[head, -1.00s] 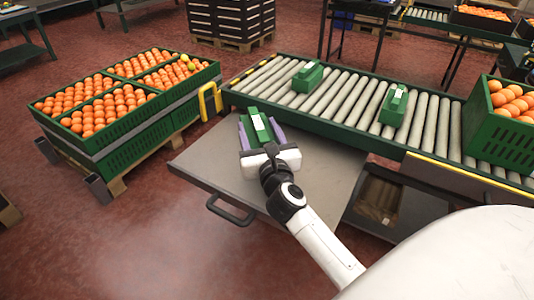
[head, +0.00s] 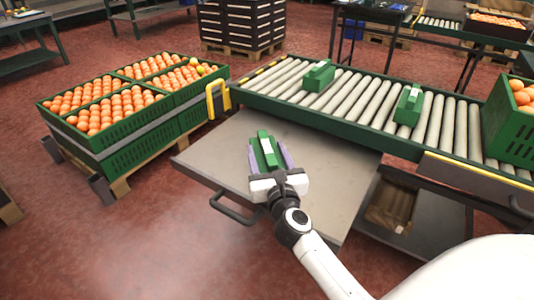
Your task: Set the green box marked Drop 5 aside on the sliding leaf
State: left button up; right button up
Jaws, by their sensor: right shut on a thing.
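My right gripper (head: 269,164) is shut on a green box (head: 265,140) with a pale label on top. The box is between its purple fingers, over the grey sliding leaf (head: 214,157). I cannot tell whether the box touches the leaf. The print on its label is too small to read. Two similar green boxes stand on the roller conveyor, one toward its left part (head: 318,76) and one farther right (head: 409,105). My left gripper is not in view.
The roller conveyor (head: 354,102) runs behind the leaf. Green crates of oranges (head: 127,148) stand on a pallet at the left, near a yellow handle (head: 217,99). Another orange crate (head: 511,135) is at the right. The leaf is bare around the held box.

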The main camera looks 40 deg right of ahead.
jog(key=o, duration=1.2)
jog(key=shift+f, duration=0.1)
jog(key=shift+o, duration=0.2)
